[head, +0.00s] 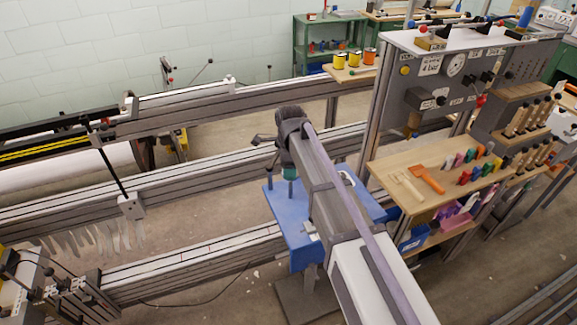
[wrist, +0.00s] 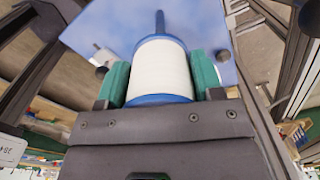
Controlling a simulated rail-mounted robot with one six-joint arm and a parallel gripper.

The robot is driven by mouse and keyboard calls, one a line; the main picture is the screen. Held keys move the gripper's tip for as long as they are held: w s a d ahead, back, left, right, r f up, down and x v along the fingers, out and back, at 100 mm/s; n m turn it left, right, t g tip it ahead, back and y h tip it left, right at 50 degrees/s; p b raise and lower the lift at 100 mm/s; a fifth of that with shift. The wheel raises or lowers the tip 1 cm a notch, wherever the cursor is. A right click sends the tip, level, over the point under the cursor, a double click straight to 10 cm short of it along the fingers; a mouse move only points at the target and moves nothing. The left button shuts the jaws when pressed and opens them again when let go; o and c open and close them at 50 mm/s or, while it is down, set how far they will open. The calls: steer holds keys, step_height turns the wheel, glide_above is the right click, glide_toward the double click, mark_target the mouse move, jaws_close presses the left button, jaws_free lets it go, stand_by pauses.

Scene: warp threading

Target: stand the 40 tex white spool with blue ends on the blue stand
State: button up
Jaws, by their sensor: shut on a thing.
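The white spool with blue ends (wrist: 160,70) is between the green finger pads of my gripper (wrist: 160,82) in the wrist view. The gripper is shut on it. The blue stand (wrist: 110,25) shows behind the spool, with a blue peg (wrist: 160,22) in line with the spool's far end. I cannot tell whether the peg enters the spool. In the head view my gripper (head: 287,172) is over the back left part of the blue stand (head: 284,222). My arm hides the middle of the stand and most of the spool there.
A wooden shelf (head: 400,205) with tools and coloured pieces lies right of the stand. Yellow and orange spools (head: 354,58) sit on a small shelf at the back. Long metal rails (head: 190,185) run left of the stand. A small white item (head: 347,178) is at the stand's back right.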

steer(key=shift+f+b, duration=4.35)
steer(key=shift+f, duration=0.4)
steer(key=shift+f, duration=0.15)
steer(key=o, duration=1)
step_height(320, 180, up, 11)
steer(key=p, duration=1)
steer(key=shift+p, duration=0.4)
steer(key=shift+f, duration=0.1)
